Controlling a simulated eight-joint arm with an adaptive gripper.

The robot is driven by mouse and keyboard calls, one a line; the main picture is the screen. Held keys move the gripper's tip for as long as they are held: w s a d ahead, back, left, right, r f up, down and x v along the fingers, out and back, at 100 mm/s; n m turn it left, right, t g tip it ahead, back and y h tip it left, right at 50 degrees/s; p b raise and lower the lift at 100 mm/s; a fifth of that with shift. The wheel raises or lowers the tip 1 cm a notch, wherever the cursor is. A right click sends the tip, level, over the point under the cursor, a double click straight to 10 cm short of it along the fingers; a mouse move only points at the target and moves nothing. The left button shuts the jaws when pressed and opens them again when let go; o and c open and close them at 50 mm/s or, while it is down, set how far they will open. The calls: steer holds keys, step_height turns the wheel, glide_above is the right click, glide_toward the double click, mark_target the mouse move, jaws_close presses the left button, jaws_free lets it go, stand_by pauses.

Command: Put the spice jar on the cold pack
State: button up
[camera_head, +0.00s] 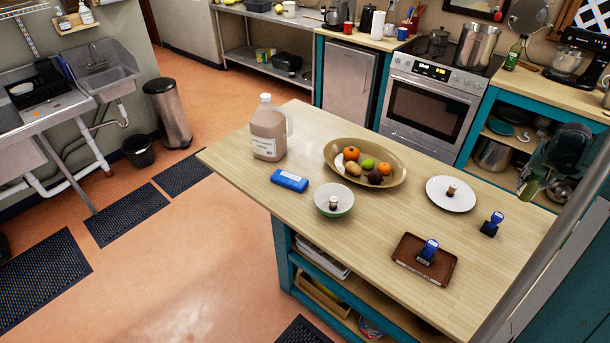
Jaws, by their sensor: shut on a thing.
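The cold pack (289,180) is a flat blue block lying on the wooden island top, with nothing on it. A small brown jar (334,203), like a spice jar, stands in a white and green bowl (334,190) just right of the cold pack. Another small brown jar (451,191) stands on a white plate (464,203) farther right. My gripper (530,180) is at the right, apart from both jars and beyond the island's right edge. It is shut on a greenish thing (529,188) that is too small and partly covered to identify surely.
A beige jug (268,130) stands behind the cold pack, and a fruit bowl (398,176) behind the white and green bowl. A blue-handled stamp (491,224) stands at the right; another (428,250) stands on a brown tray (405,255). The island's near left is clear.

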steer(key=w+a+r+n+y, duration=0.1)
steer(key=w+a+n, duration=0.1)
steer(key=w+a, duration=1)
steer(key=w+a+n+t+y, duration=0.15)
steer(key=w+a, duration=0.45)
steer(key=a, duration=1.1)
steer(key=w+a+r+n, duration=0.1)
steer(key=w+a+n, duration=0.2)
steer(key=w+a, duration=0.9)
steer(key=r+n+y+p, duration=0.1)
steer(key=n+y+p, duration=0.15)
steer(key=n, duration=0.25)
glide_above(288, 174)
steer(key=shift+a+r, duration=0.1)
steer(key=shift+r, duration=0.05)
steer(key=shift+f+p, duration=0.35)
steer(key=shift+f, duration=2.8)
steer(key=shift+f, duration=1.85)
